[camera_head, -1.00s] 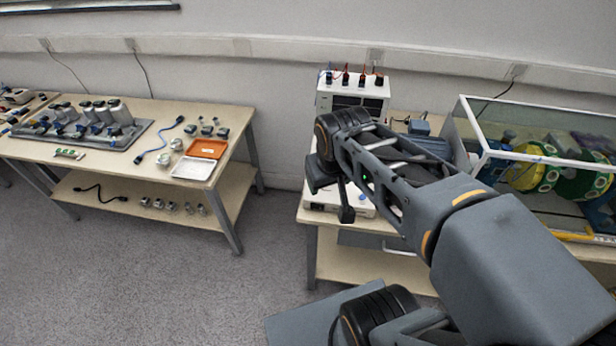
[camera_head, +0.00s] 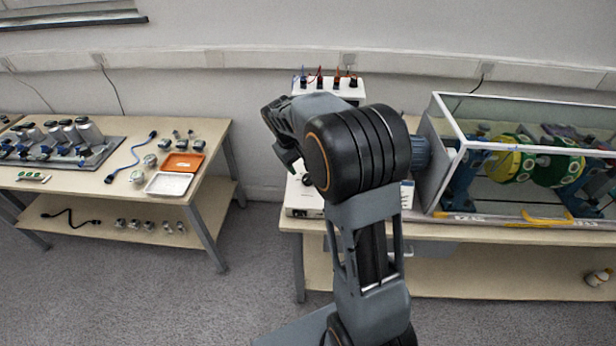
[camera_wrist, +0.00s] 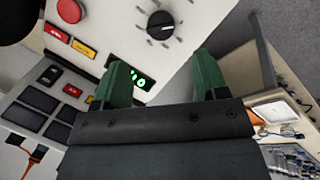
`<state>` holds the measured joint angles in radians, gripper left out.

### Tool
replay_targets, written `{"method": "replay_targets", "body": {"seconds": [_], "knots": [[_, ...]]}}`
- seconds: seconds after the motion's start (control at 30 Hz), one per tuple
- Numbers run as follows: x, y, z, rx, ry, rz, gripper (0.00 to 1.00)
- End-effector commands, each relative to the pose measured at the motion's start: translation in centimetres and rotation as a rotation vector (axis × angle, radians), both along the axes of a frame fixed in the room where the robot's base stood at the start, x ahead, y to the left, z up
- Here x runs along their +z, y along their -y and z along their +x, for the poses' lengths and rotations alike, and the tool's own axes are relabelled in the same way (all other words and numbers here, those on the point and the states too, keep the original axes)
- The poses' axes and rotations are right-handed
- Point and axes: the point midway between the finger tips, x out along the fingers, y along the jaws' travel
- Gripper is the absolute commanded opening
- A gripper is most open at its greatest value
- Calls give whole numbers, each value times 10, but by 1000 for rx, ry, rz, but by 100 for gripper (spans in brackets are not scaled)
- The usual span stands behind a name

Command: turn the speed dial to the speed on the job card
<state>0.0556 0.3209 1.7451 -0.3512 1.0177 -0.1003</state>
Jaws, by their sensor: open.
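In the wrist view the speed dial (camera_wrist: 160,25) is a black knob with a white pointer line, on a light panel with tick marks around it. My gripper (camera_wrist: 165,75) is open, its two green fingers apart and empty. The dial lies beyond the fingertips, not between them. A green lit display (camera_wrist: 140,80) is partly hidden behind the left finger. In the head view my arm hides most of the control unit (camera_head: 303,198) on the right bench. I cannot make out a job card or read the dial's numbers.
A red button (camera_wrist: 70,10) and red and yellow labelled keys (camera_wrist: 84,48) sit near the dial. In the head view a glass-walled enclosure (camera_head: 436,140) with green and yellow discs stands right of my arm. The left bench (camera_head: 120,188) holds sensors and trays.

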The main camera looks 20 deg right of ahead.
Motion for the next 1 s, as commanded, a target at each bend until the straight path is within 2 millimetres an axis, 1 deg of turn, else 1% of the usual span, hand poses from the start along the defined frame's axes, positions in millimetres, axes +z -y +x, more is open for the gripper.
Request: {"method": "replay_targets", "body": {"seconds": [0.03, 0.2, 0.3, 0.43, 0.63, 0.97, 1.0], "knots": [[-10, 4, 0, -2, -5, 1, 67], [-40, 13, 2, -2, -5, 0, 67], [-54, 17, 3, -2, -3, 1, 67], [-68, 22, 4, -3, -1, 1, 67], [-80, 25, 5, -1, 0, 1, 67], [-82, 25, 5, -1, 0, 1, 67], [-82, 25, 5, -1, 0, 1, 64]]}}
